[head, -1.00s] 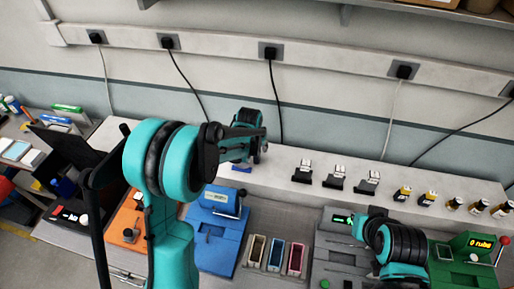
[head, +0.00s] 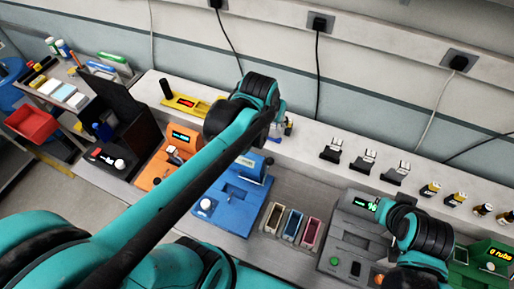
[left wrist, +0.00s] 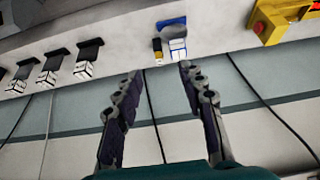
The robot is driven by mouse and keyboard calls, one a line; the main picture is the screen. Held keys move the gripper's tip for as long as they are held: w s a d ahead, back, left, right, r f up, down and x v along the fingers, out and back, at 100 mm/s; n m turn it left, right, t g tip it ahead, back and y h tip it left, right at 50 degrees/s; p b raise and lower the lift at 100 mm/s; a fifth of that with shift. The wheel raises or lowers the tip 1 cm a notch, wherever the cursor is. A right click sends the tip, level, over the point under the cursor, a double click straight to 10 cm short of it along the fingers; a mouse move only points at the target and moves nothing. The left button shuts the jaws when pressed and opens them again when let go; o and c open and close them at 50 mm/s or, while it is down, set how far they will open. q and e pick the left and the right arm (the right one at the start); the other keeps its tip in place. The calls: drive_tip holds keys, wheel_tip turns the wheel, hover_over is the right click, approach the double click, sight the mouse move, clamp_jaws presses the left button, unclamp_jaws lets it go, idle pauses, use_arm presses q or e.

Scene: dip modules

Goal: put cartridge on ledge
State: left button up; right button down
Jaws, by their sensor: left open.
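A small white-and-blue block, which looks like the cartridge (left wrist: 178,46), stands on the white ledge (left wrist: 112,22) beside a blue piece (left wrist: 172,22) in the left wrist view. A small yellow-and-black item (left wrist: 157,46) is right beside it. My left gripper (left wrist: 160,73) is open, its two fingers apart and pointing towards the block. The block shows just beyond the fingertips; contact cannot be told. My right arm's gripper is out of sight.
Several black-and-white modules, one of them here (head: 364,160), stand along the ledge to the right. A yellow device (head: 190,104) is on the ledge to the left. Below are an orange station (head: 160,165), a blue station (head: 232,198) and a grey station (head: 350,232).

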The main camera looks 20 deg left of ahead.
use_arm(q)
drive_tip(key=s+a+f+t, duration=0.1)
drive_tip(key=s, duration=1.1)
drive_tip(key=shift+s+f, duration=0.3)
